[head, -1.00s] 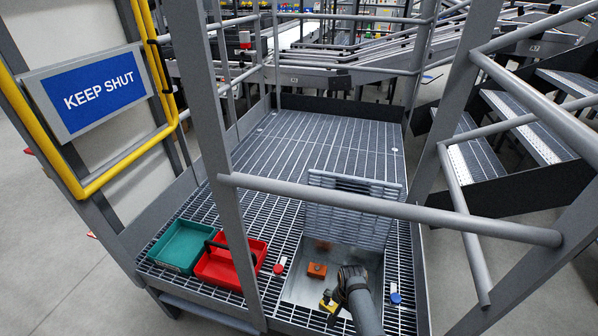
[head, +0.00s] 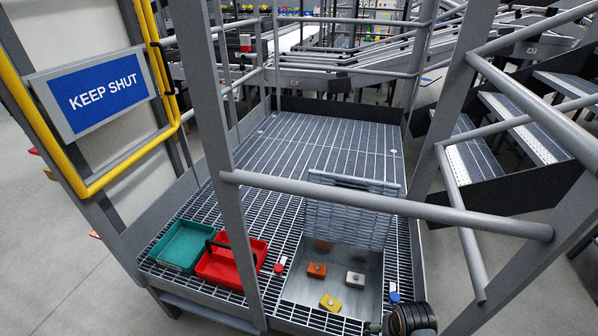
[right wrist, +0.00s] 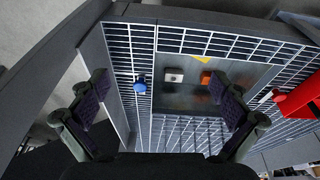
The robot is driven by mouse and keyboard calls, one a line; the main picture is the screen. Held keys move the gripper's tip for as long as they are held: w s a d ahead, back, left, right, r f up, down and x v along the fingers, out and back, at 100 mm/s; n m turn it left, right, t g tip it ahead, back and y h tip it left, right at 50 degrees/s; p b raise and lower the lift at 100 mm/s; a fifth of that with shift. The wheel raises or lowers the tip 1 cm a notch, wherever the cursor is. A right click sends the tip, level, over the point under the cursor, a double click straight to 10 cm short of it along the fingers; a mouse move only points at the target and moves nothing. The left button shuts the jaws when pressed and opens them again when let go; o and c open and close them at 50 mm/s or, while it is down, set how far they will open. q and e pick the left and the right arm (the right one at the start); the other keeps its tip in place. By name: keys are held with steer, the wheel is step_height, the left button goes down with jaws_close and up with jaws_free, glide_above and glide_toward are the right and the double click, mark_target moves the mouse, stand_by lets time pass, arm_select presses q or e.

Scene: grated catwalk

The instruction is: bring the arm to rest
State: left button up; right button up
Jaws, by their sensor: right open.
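My right gripper (right wrist: 160,88) is open, its two fingers wide apart with nothing between them in the right wrist view. In the head view only a dark part of my right arm shows at the bottom edge, right of the open recess (head: 300,290) in the catwalk floor. The gripper is above and apart from the blocks. An orange block (head: 317,270), a pale block (head: 355,279) and a yellow block (head: 330,303) lie on the recess floor. My left gripper is not in view.
A raised grating panel (head: 350,212) stands behind the recess. A green tray (head: 182,246) and a red tray (head: 228,268) are left of it. A red-topped item (head: 280,266) and a blue-topped item (head: 394,297) flank it. A grey rail (head: 400,208) crosses in front.

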steer(key=s+r+n+t, duration=0.1)
steer(key=s+r+n, duration=0.2)
steer(key=s+r, duration=0.35)
step_height(320, 180, down, 20)
steer(key=d+g+p, duration=0.1)
steer(key=d+p, duration=0.2)
steer(key=s+f+p, duration=0.1)
steer(key=s+f, duration=0.7)
steer(key=s, duration=0.2)
steer(key=s+f+g, duration=0.1)
steer(key=s+f, duration=0.6)
steer(key=s, duration=0.3)
steer(key=shift+d+f+p, duration=0.35)
steer(key=shift+d, duration=0.1)
